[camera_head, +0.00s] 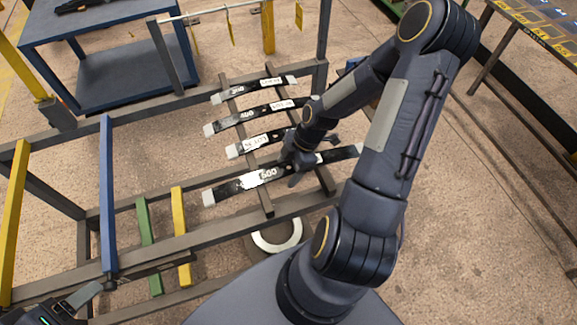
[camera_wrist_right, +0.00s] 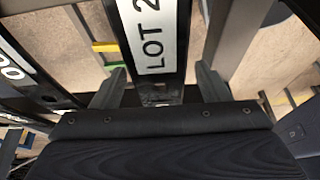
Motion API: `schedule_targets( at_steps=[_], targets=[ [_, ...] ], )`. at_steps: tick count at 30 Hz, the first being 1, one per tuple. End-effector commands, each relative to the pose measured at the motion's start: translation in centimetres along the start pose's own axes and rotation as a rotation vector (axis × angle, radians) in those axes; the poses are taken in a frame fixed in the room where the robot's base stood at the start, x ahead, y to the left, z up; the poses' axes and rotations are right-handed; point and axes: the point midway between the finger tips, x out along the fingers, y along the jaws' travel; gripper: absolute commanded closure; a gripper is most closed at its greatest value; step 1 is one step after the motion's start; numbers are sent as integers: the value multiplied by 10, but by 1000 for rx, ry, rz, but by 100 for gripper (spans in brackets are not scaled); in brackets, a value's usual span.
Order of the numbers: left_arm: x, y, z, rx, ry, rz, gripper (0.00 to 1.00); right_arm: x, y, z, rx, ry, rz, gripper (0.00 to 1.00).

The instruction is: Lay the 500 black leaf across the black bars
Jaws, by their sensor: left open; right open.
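The 500 black leaf (camera_head: 232,187) has pale ends and a white label reading about 500. It lies across the two black bars (camera_head: 266,207) at the near end of the row in the head view. My right gripper (camera_head: 303,167) is over its right half. In the right wrist view the open fingers of my right gripper (camera_wrist_right: 160,90) stand on either side of a black leaf with a white LOT label (camera_wrist_right: 152,35). Contact cannot be told. My left gripper (camera_head: 92,297) is open and empty at the lower left.
Several other black leaves lie farther along the bars, including one marked 400 (camera_head: 237,117). Blue (camera_head: 106,190), green (camera_head: 148,240) and yellow (camera_head: 181,235) bars cross the rack at left. A blue table (camera_head: 105,35) stands behind. A white ring (camera_head: 277,243) lies below the rack.

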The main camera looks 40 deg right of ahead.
Motion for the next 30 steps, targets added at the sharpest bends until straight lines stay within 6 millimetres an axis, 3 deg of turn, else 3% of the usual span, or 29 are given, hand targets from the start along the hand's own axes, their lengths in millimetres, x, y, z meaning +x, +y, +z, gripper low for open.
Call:
schedule_targets(
  at_steps=[5,12,18,30],
  targets=[
    [0,0,0,0,0,0,31,-11,1,1,1,-2,4,31],
    [-2,1,-1,0,0,0,31,-53,1,1,2,-3,6,31],
    [-3,2,-2,0,0,0,31,-75,1,0,0,-1,2,31],
    [-4,2,-2,0,0,0,31,-78,1,0,-1,1,1,31]
  ],
)
